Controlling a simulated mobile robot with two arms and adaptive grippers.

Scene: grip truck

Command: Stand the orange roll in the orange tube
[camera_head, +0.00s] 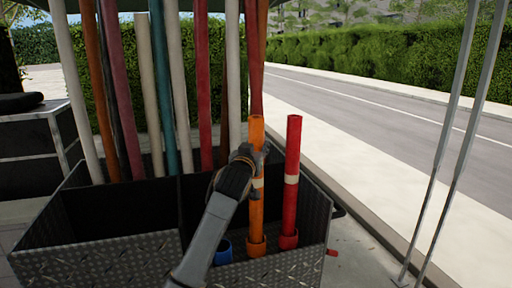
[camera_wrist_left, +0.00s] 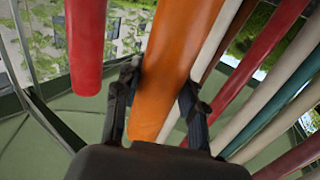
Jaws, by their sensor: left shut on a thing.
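The orange roll (camera_head: 256,210) stands upright, with a pale band near its middle. Its lower end meets the mouth of the short orange tube (camera_head: 257,249) in the truck bed's front compartment. It looks to be inside the rim, but I cannot tell how deep. My left gripper (camera_head: 249,158) is shut around the roll's upper half, just above the band. In the left wrist view the orange roll (camera_wrist_left: 172,60) passes between the two fingers (camera_wrist_left: 157,105). The orange tube does not show in that view. My right gripper is not in view.
A red roll (camera_head: 291,160) stands in a red tube (camera_head: 288,241) close on the right. A blue tube (camera_head: 223,252) on the left is empty. Grey posts (camera_head: 462,140) rise at the right.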

